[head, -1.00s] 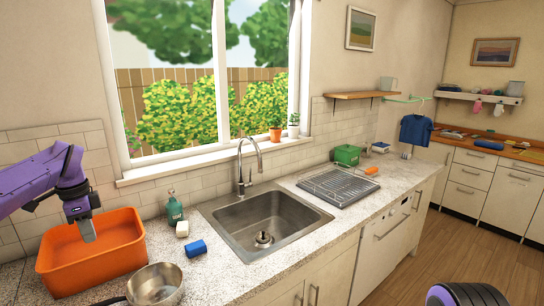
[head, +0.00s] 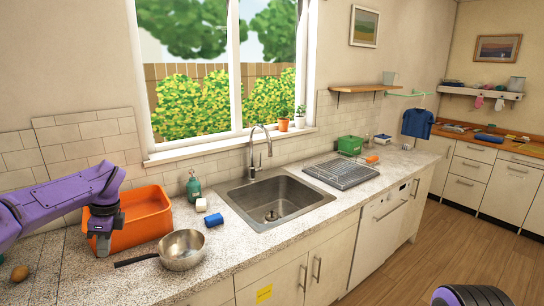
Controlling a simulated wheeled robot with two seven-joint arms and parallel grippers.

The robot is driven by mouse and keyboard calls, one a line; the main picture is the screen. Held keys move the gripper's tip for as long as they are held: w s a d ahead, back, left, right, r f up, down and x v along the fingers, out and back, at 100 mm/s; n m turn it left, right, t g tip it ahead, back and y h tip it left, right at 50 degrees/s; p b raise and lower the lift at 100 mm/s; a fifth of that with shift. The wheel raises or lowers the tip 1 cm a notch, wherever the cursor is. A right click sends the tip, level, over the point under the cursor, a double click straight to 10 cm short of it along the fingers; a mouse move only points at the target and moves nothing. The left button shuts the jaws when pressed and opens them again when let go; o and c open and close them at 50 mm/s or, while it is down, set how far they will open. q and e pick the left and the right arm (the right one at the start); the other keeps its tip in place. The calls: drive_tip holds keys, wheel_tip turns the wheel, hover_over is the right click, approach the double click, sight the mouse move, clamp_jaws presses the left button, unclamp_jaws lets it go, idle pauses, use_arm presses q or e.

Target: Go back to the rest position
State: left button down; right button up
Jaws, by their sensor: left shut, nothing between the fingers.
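My left gripper (head: 102,246) is shut and empty, pointing down in front of the left side of the orange basin (head: 145,231) on the counter. The purple left arm comes in from the left edge and hides part of the basin. Only a rounded purple and black part of my right arm shows at the bottom right; its gripper is out of view.
A steel pan (head: 184,248) stands right of my left gripper, its dark handle pointing toward it. A brown round item (head: 20,273) is at the far left.

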use_arm(q)
drive_tip(key=s+d+f+m+t+y, duration=0.2)
drive_tip(key=s+d+f+m+y, duration=0.1)
drive_tip(key=f+m, duration=0.6)
drive_tip(key=s+d+f+m+t+y, duration=0.25)
drive_tip(key=f+m, duration=0.45)
drive_tip(key=m, duration=0.4)
drive_tip(key=s+d+f+m+t+y, duration=0.1)
drive_tip(key=s+d+f+m+y, duration=0.2)
drive_tip(key=f+m, duration=0.55)
drive_tip(key=s+d+f+m+h, duration=0.3)
drive_tip(key=s+m, duration=0.5)
drive_tip(key=s, duration=0.1)
drive_tip(key=s+d+f+m+h, duration=0.2)
drive_tip(key=s+d+f+m, duration=0.1)
drive_tip(key=s+m, duration=0.55)
drive_tip(key=s+d+f+m+h, duration=0.35)
drive_tip(key=s+m, duration=0.35)
drive_tip(key=s, duration=0.3)
wheel_tip(320, 180, down, 11)
drive_tip(key=b, duration=1)
drive_tip(key=shift+a+r+g+y, duration=0.15)
drive_tip(key=shift+r+g+y, duration=0.05)
drive_tip(key=shift+g+y, duration=0.25)
